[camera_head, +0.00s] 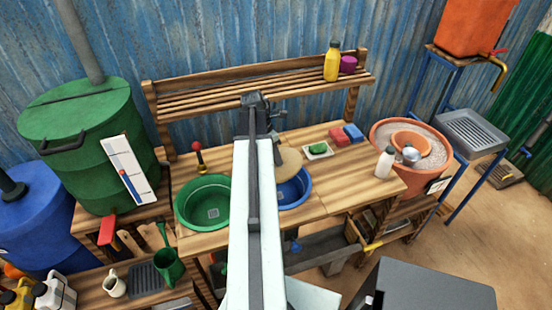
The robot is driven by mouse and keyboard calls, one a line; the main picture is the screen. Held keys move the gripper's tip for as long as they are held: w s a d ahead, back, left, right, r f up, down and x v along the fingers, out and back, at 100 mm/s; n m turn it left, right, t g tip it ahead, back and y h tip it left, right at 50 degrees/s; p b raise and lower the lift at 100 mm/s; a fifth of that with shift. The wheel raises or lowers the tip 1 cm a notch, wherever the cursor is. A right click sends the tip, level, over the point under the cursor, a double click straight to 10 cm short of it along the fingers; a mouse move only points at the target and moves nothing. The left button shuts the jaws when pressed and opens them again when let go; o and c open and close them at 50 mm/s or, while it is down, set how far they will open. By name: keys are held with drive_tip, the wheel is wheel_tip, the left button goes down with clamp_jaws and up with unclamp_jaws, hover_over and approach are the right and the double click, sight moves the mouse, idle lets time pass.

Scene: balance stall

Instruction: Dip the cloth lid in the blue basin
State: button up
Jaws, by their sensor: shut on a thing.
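The cloth lid (289,161) is a tan round disc at the middle of the bench. My gripper (276,140) is shut on it near its upper edge, partly hidden by my arm. The lid hangs tilted at the back of the blue basin (303,192) and overlaps it in this view. I cannot tell whether its lower edge is inside the basin or above it. My arm hides the basin's left side.
A green basin (188,215) is left of my arm. A soap dish (327,154), sponges (353,133) and a white bottle (385,162) are to the right. A slatted shelf (205,98) with a yellow bottle (332,62) stands behind. Bare bench lies right of the blue basin.

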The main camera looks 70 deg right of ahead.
drive_tip(key=shift+s, duration=0.15)
wheel_tip(320, 180, down, 10)
drive_tip(key=b, duration=1)
drive_tip(key=shift+f, duration=0.2)
